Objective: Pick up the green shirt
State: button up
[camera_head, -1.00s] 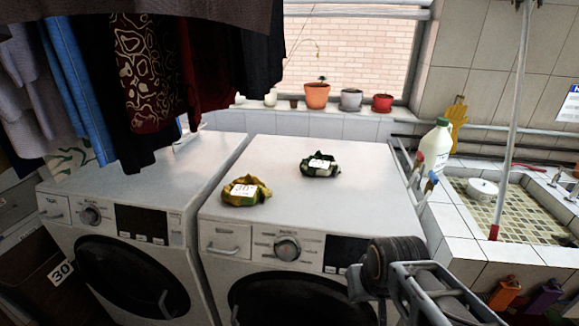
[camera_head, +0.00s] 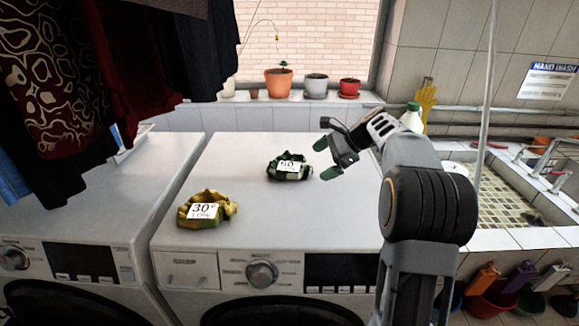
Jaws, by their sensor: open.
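The green shirt (camera_head: 289,166) is a crumpled dark green cloth with a white tag reading about 60. It lies on top of the right washing machine (camera_head: 330,220), toward the back. My gripper (camera_head: 326,148) is open and empty, above the machine top and just right of the green shirt. Its fingers point left, and it does not appear to touch the shirt. My arm covers the right part of the machine.
A yellow crumpled cloth (camera_head: 207,209) with a 30° tag lies nearer the front left of the same machine. Dark clothes (camera_head: 80,70) hang at upper left. Flower pots (camera_head: 315,85) line the sill. A tiled sink (camera_head: 510,195) and a vertical pole (camera_head: 488,100) are at right.

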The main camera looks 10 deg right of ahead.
jog(key=w+d+m+t+y, duration=0.2)
jog(key=w+d+m+y, duration=0.1)
jog(key=w+d+m, duration=0.3)
send_near(294, 160)
jog(key=shift+w+a+f+n+y, duration=0.3)
jog(key=shift+w+f+y, duration=0.1)
jog(key=shift+w, duration=0.2)
jog(key=shift+p+x, duration=0.55)
jog(key=shift+x, duration=2.55)
jog(key=shift+s+f, duration=0.15)
jog(key=shift+c, duration=0.5)
jog(key=c, duration=1.4)
